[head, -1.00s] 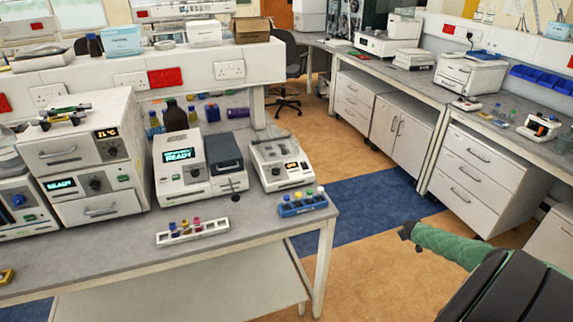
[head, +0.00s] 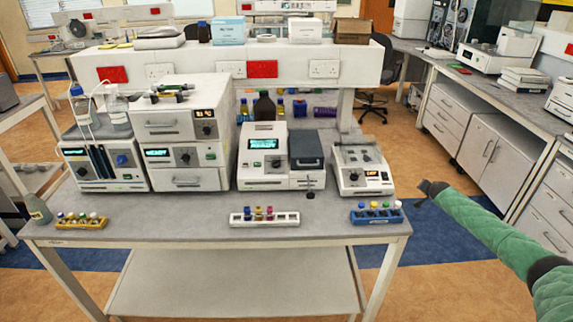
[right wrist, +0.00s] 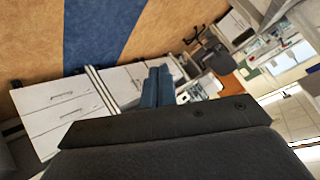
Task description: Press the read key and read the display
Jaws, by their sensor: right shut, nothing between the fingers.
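A white bench instrument (head: 264,155) with a grey lid stands at the middle of the bench. Its lit display (head: 264,144) seems to read READY, blurred. To its right is a smaller white instrument (head: 361,165) with an orange-lit display (head: 372,174). I cannot tell which key is the read key. My right gripper (head: 428,189) is shut and empty, in the air right of the bench, apart from the instruments. Its shut fingers show in the right wrist view (right wrist: 157,86), pointing towards drawer units. My left gripper is not in view.
Stacked white units (head: 183,135) and a unit with bottles on top (head: 103,160) stand at the left. A white vial rack (head: 288,218), a blue rack (head: 377,216) and a yellow rack (head: 82,223) line the bench front. Bare bench top lies between the racks.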

